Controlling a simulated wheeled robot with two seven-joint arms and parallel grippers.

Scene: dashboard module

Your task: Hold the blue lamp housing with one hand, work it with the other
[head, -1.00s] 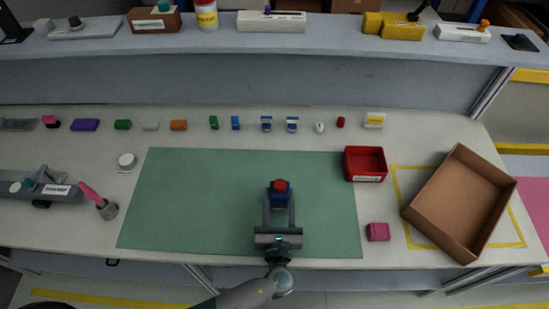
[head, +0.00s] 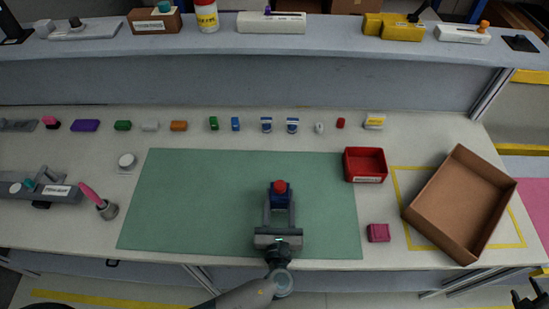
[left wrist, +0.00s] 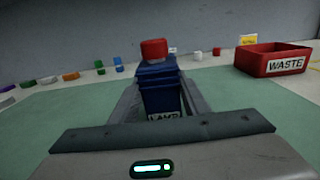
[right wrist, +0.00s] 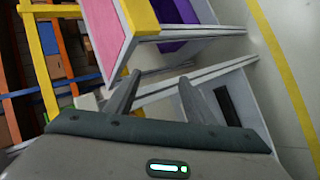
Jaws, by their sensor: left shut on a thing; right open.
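The blue lamp housing (head: 279,199) has a red cap (head: 280,186) on top and is over the front right part of the green mat (head: 190,200). My left gripper (head: 279,208) is shut on the housing, with a finger on each side. In the left wrist view the housing (left wrist: 160,90) is upright between the fingers, its label partly hidden by the gripper. My right gripper (head: 534,298) shows at the bottom right corner, off the table. In the right wrist view it (right wrist: 155,95) is open and empty.
A red waste bin (head: 365,178) and an open cardboard box (head: 452,237) stand to the right. A magenta block (head: 378,232) lies near the front edge. Several small coloured parts line the back. A grey fixture (head: 45,188) and a pink-handled tool (head: 92,196) are left.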

